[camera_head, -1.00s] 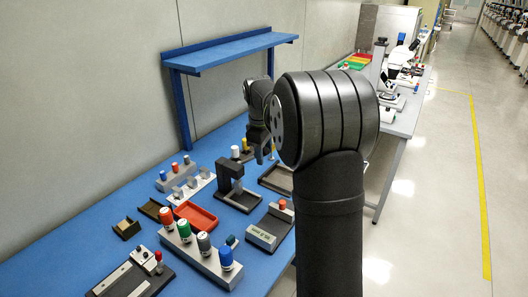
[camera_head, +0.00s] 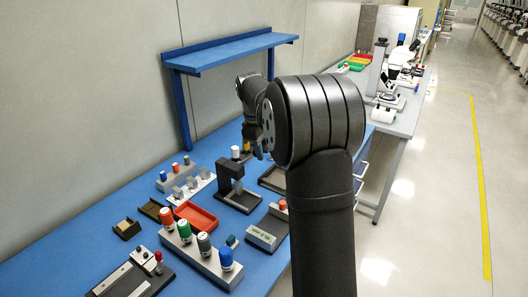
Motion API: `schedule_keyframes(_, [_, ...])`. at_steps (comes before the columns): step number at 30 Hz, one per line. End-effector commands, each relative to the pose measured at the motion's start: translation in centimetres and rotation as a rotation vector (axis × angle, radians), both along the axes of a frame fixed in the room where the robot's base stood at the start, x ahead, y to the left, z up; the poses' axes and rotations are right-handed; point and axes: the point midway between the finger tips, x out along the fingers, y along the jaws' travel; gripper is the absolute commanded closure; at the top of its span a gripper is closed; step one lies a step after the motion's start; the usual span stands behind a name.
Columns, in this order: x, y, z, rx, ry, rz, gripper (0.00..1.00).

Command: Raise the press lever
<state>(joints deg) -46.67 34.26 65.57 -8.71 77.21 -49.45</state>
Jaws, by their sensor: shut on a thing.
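The small black press (camera_head: 225,184) stands on the blue bench, left of my arm. My gripper (camera_head: 259,151) is small in the picture, just above and right of the press head, partly hidden behind my large dark arm joint. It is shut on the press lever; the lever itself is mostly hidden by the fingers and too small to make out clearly.
A grey block with coloured-cap bottles (camera_head: 205,258) stands in front, with a red tray (camera_head: 196,216) behind it. A grey device with a red knob (camera_head: 266,230) is right of the press. A blue shelf (camera_head: 230,50) rises behind.

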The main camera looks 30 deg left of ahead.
Motion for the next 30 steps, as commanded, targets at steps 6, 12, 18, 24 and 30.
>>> schedule_keyframes(6, [-0.1, 2.0, 1.3, -0.142, 0.000, 0.004, 1.00])
schedule_keyframes(12, [0.0, 3.5, 2.1, -0.273, 0.000, 0.004, 1.00])
schedule_keyframes(18, [0.0, 4.7, 2.7, -0.371, -0.001, 0.004, 1.00])
schedule_keyframes(24, [-0.1, 5.5, 3.0, -0.433, 0.000, 0.003, 1.00])
schedule_keyframes(30, [-0.1, 5.8, 3.1, -0.457, 0.001, 0.004, 1.00])
